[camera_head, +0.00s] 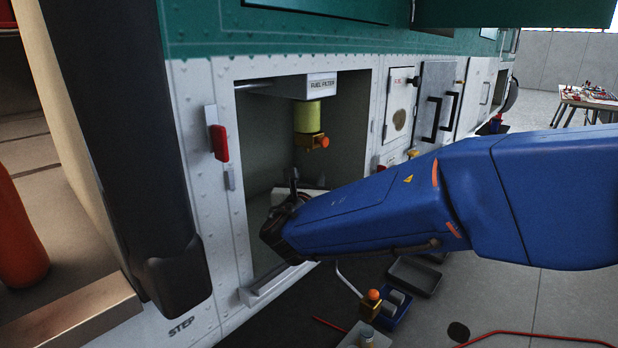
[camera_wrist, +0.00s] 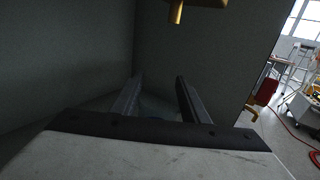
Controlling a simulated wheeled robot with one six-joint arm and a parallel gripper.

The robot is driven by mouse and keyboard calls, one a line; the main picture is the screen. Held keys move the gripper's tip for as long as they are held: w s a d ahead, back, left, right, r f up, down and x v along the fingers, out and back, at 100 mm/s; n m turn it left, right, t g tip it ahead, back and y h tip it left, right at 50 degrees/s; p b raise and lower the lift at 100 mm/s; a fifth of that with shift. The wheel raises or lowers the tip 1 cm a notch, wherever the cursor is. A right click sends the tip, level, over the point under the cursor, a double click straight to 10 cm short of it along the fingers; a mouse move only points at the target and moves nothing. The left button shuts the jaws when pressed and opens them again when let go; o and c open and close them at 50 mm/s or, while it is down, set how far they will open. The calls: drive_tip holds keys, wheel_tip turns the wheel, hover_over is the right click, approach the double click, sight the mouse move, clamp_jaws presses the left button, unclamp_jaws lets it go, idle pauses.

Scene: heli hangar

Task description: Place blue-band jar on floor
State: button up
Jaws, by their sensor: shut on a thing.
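My gripper (camera_wrist: 158,100) reaches into the open bay below the fuel filter. In the wrist view its two fingers stand apart on either side of a dim, pale, rounded thing (camera_wrist: 158,110), and they are shut on it. It fits the jar, but it is too dark to make out a blue band. In the head view the gripper (camera_head: 286,208) is at the bay's lower part, and the held thing is mostly hidden. The floor (camera_head: 490,284) lies below and to the right of the bay.
The yellow fuel filter (camera_head: 307,116) with a brass drain and orange knob hangs above my gripper. The bay's frame and sill (camera_head: 275,284) are close around the arm. A black tray (camera_head: 415,274) and a blue tray (camera_head: 392,318) stand on the floor. A red hose (camera_head: 545,335) lies at right.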

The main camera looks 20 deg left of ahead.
drive_tip(key=shift+f, duration=0.15)
drive_tip(key=o, duration=1.2)
drive_tip(key=shift+r, duration=0.2)
drive_tip(key=s, duration=0.4)
drive_tip(key=s+d, duration=0.1)
drive_tip(key=s, duration=0.3)
drive_tip(key=s+d, duration=0.1)
drive_tip(key=s, duration=0.2)
drive_tip(key=shift+s+d, duration=0.15)
drive_tip(key=shift+s, duration=0.25)
